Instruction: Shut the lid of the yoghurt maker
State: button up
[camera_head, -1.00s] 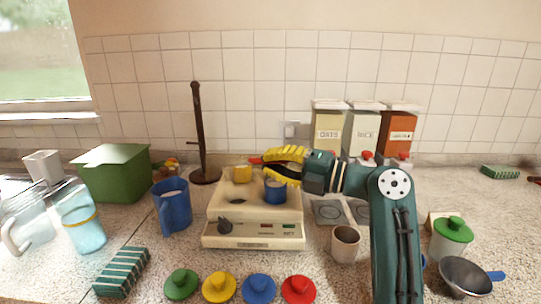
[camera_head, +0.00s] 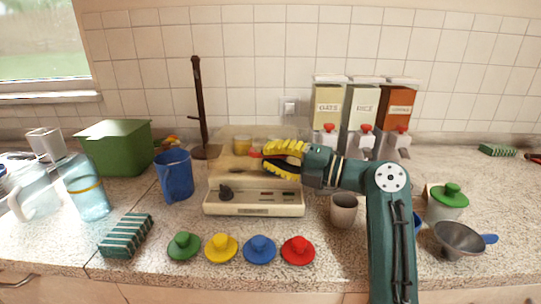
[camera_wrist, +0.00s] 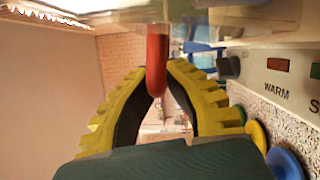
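The cream yoghurt maker (camera_head: 235,209) stands mid-counter, with a dark knob and small indicators on its front. Its see-through lid (camera_head: 228,136) is over the top of the base; I cannot tell whether its edge fully meets the base. A yellow-topped jar (camera_head: 241,147) shows through it. My gripper (camera_head: 263,154) is at the lid, its yellow ribbed fingers hiding part of it. In the wrist view, the lid's red handle (camera_wrist: 157,60) is between the fingertips, which appear to touch it on both sides.
A blue jug (camera_head: 175,177) stands left of the maker and a beige cup (camera_head: 343,210) right. Several coloured lids lie in front, including the blue one (camera_head: 259,250). Food dispensers (camera_head: 327,105) and a dark upright stand (camera_head: 199,105) are behind.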

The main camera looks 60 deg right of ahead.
jog(key=shift+o, duration=1.3)
jog(key=shift+w, duration=0.1)
jog(key=s, duration=1.2)
jog(key=shift+d+f, duration=0.3)
